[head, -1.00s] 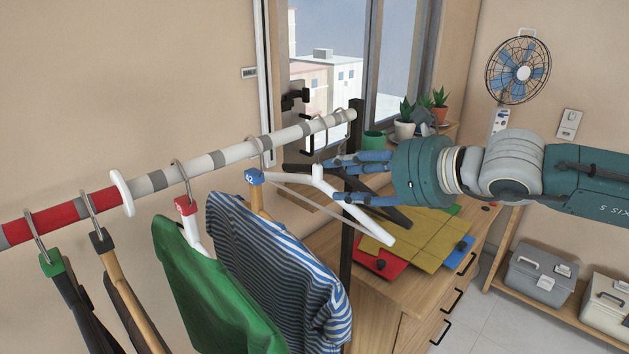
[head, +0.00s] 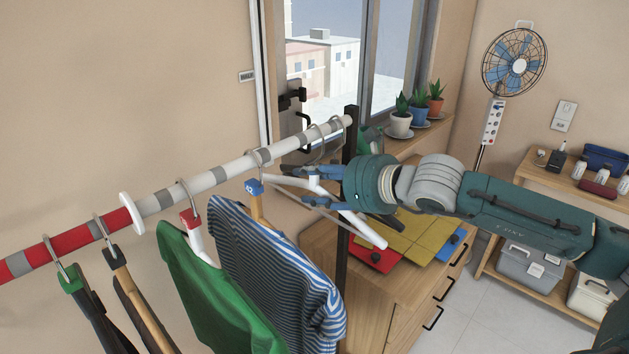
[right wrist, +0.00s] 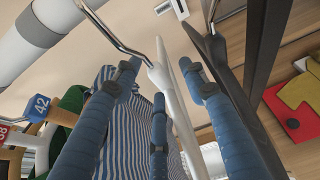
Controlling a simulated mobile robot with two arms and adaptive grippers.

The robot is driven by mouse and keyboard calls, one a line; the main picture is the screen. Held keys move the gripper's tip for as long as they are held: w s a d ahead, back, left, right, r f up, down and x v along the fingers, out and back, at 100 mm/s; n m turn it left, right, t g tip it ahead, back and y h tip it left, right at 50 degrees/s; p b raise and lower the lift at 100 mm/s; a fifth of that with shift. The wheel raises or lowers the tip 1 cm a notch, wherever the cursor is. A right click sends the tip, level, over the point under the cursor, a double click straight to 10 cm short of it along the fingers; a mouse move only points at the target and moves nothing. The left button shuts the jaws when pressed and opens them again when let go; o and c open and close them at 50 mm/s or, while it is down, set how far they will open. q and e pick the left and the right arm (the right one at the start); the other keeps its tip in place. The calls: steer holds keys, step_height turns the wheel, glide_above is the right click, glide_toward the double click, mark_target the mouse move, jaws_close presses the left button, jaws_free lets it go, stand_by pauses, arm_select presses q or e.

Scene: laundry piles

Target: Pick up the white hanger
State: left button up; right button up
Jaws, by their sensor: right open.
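The white hanger (head: 365,230) hangs bare from the clothes rail near its far end. It also shows in the right wrist view (right wrist: 178,112), with its metal hook above it. My right gripper (head: 308,183) comes in from the right at the hanger's neck. In the right wrist view its blue fingers (right wrist: 162,72) are open, with the hanger's neck and part of its body between them. Whether any finger touches the hanger is not clear. My left gripper is not in view.
A striped shirt (head: 275,275) on a hanger with a blue "42" tag hangs just left. A green garment (head: 220,290) hangs further left. A dark hanger (right wrist: 240,75) is close right in the wrist view. A black post (head: 343,280) and wooden dresser (head: 370,315) stand below.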

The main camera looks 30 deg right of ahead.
jaws_close()
steer(key=shift+r, duration=0.2)
stand_by(0.3)
